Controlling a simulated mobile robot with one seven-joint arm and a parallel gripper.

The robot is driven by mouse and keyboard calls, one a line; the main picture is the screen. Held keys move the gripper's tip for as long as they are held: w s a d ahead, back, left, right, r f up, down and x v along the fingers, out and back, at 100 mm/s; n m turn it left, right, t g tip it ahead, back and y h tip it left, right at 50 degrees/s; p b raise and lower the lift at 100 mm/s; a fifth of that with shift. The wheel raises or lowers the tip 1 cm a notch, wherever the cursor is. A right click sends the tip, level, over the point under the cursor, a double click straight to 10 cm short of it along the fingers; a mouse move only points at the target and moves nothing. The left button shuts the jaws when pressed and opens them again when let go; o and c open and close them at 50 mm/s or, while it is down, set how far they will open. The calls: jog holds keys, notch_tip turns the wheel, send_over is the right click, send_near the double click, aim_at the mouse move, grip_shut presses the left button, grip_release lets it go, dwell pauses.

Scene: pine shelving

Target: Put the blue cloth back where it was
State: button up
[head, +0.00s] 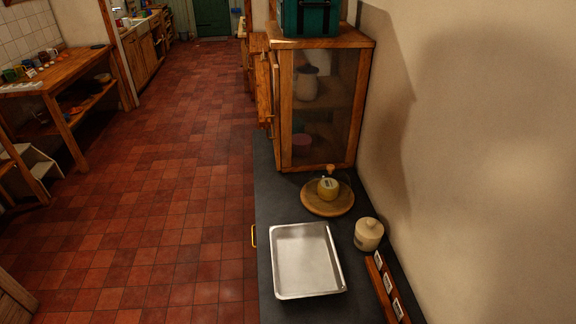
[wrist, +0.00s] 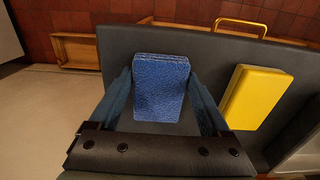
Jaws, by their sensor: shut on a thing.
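The blue cloth (wrist: 161,86) is a folded, textured rectangular block in the middle of the wrist view. My gripper (wrist: 160,95) has one finger on each side of it and is shut on it. The dark counter (wrist: 215,50) lies below or behind the cloth; I cannot tell whether the cloth touches it. Neither the cloth nor my gripper shows in the head view.
In the wrist view, a yellow block (wrist: 252,97) lies right of the cloth, near a brass handle (wrist: 240,24).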

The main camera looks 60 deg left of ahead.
jog(key=o, duration=1)
notch_tip(320, 180, up, 12)
jog(key=shift+r, duration=0.15)
jog(key=shift+w, duration=0.1)
